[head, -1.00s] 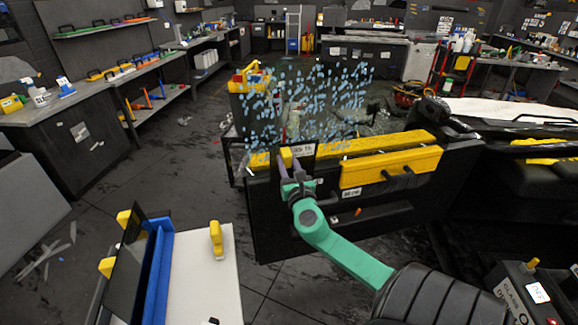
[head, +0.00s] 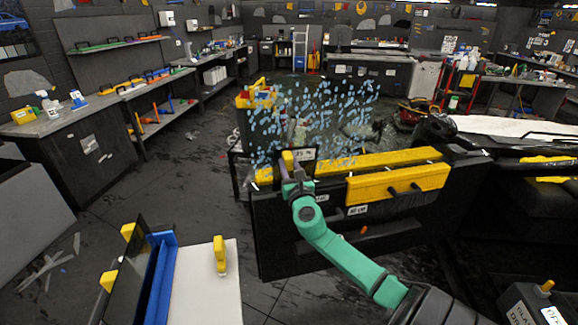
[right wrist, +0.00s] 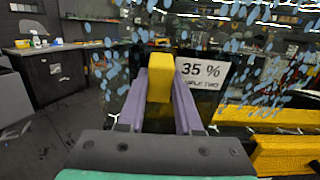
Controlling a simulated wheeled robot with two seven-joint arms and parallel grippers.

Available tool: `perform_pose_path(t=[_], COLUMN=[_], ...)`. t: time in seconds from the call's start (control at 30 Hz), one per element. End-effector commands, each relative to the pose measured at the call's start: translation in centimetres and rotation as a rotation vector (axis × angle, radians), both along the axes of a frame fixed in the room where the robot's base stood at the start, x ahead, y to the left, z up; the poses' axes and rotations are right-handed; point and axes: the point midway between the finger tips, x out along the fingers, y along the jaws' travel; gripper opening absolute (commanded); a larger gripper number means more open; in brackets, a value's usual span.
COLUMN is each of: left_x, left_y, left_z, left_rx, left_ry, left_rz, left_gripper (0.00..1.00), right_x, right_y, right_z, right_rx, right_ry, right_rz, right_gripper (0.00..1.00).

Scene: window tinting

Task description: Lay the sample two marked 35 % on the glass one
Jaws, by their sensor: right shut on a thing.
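Sample two is a dark plate with a yellow grip and a white label; its label (right wrist: 202,74) reads 35 % in the right wrist view. In the head view the sample (head: 307,157) stands upright before the lower left of a clear pane (head: 340,112) covered in blue drops, in a dark door panel. I cannot tell whether sample and pane touch, nor read any "one" on the pane. My right gripper (head: 291,170) is shut on the sample's yellow grip (right wrist: 160,77), between its purple fingers. My left gripper is not in view.
Long yellow bars (head: 397,184) lie along the door panel's top. A dark sheet (head: 126,270) leans in a blue stand (head: 160,280) on a white-topped surface, near a yellow-handled tool (head: 220,256). Benches line the left wall. Dark floor (head: 150,190) lies open at left.

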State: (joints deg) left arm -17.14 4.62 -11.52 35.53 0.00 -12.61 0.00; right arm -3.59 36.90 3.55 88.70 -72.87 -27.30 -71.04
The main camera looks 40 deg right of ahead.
Motion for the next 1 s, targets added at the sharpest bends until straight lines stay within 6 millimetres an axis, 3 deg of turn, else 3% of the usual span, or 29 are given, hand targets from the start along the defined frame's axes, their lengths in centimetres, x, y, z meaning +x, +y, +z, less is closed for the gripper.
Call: perform_pose_path(t=[1.0], left_x=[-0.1], left_y=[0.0], left_z=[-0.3], left_rx=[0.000], left_ry=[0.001], left_rz=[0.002], left_gripper=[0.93], right_x=[1.2], right_y=[-0.6], right_z=[0.3], right_rx=[-0.001], right_ry=[-0.001], right_rz=[0.001], right_gripper=[0.00])
